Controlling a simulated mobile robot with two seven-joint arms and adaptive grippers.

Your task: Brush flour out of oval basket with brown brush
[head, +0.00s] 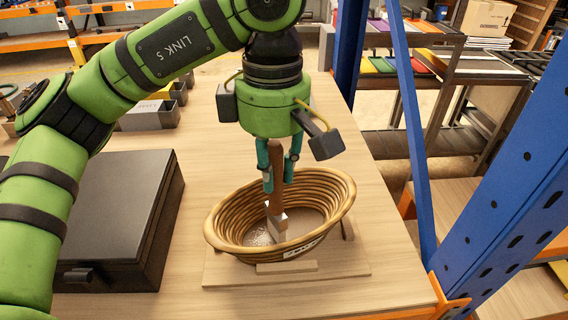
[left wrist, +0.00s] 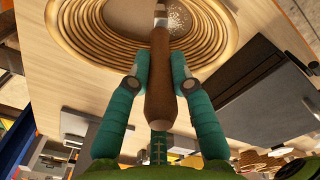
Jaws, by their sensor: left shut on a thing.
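My left gripper (head: 279,178) is shut on the brown handle of the brush (head: 274,202) and holds it upright over the oval basket (head: 228,240). The brush's lower end, with a shiny metal ferrule, is inside the basket near its floor; I cannot tell whether the bristles touch. White flour (head: 258,237) lies on the basket floor left of the brush. In the left wrist view the gripper (left wrist: 157,75) grips the brush handle (left wrist: 160,105) from both sides, and flour (left wrist: 178,20) shows beyond it in the basket (left wrist: 75,45). My right gripper is out of view.
The basket sits on a wooden board (head: 225,275) with low blocks around it, on a wooden table (head: 190,285). A closed dark case (head: 115,205) stands at left. Blue rack posts (head: 505,190) rise at right. Grey bins (head: 150,114) stand behind.

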